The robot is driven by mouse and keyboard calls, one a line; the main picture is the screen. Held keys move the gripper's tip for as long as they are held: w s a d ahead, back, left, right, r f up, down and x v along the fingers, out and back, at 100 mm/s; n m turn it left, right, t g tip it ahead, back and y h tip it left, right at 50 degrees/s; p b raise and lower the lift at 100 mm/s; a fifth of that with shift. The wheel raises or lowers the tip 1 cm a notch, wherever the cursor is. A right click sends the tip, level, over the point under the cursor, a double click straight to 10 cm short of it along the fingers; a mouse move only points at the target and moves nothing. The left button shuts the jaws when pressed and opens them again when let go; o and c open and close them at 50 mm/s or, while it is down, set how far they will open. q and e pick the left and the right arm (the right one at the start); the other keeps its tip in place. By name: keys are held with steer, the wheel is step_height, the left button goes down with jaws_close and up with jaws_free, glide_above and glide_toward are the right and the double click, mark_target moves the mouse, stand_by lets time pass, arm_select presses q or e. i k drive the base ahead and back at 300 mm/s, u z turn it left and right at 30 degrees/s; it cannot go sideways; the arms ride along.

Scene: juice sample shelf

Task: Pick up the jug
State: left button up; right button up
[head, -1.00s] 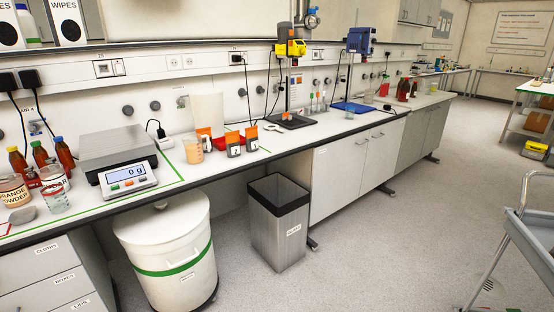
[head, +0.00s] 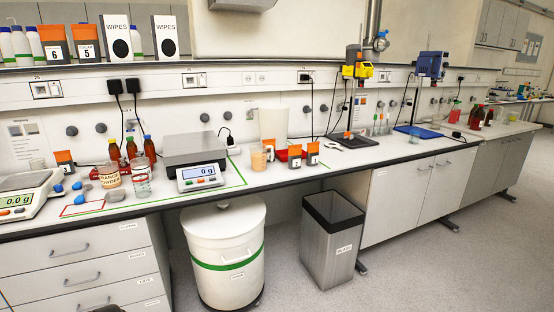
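A clear jug (head: 259,158) with pale orange contents stands upright on the white bench, just right of the large scale that reads 0 g. It is small in the head view, and its handle is hard to make out. Nothing holds it. Neither of my grippers shows in the head view.
The scale (head: 196,162) is left of the jug. Orange-labelled containers (head: 313,154) stand to its right, and a white container (head: 273,127) stands behind. A powder tub (head: 109,175) and a sugar jar (head: 142,180) are further left. A white bin (head: 223,285) and a grey bin (head: 333,240) stand below.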

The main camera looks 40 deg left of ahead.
mark_target(259, 151)
steer(key=z, duration=0.25)
steer(key=i, duration=2.75)
steer(key=u, duration=1.25)
steer(key=i, duration=0.5)
steer(key=u, duration=0.85)
steer(key=i, duration=0.4)
steer(key=u, duration=0.3)
